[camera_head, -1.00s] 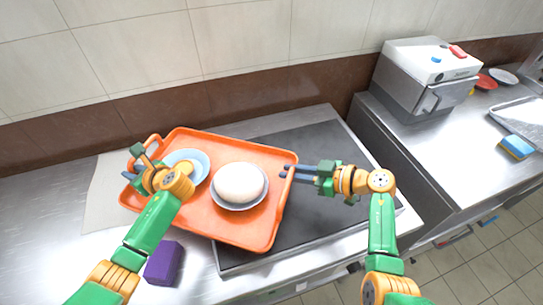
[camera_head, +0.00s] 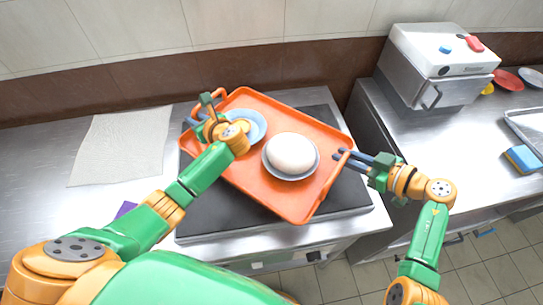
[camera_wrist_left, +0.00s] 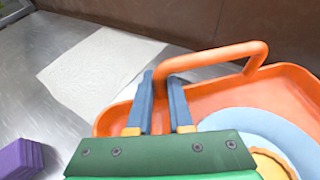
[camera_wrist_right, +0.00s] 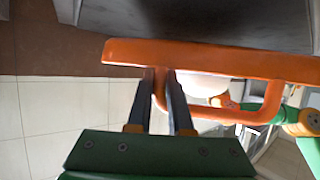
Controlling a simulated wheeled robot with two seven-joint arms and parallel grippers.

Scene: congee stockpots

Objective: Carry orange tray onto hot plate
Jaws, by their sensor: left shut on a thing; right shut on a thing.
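The orange tray (camera_head: 250,178) is over the dark hot plate (camera_head: 200,215) in the head view, turned at an angle. It carries a light blue plate (camera_head: 256,122) with something yellowish, partly hidden by my arm, and a bowl with a large white rounded item (camera_head: 291,153). My left gripper (camera_head: 207,112) is shut on the tray's left handle; the handle (camera_wrist_left: 215,56) passes between its fingers in the left wrist view. My right gripper (camera_head: 340,155) is shut on the tray's right handle, also seen in the right wrist view (camera_wrist_right: 160,80). I cannot tell whether the tray touches the plate.
A pale cloth (camera_head: 122,147) lies on the steel counter at left. A purple block (camera_wrist_left: 18,160) is near it, mostly hidden by my arm in the head view. A steel machine (camera_head: 435,65) stands on the right counter, with a sponge (camera_head: 521,158) and red dish (camera_head: 507,80).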

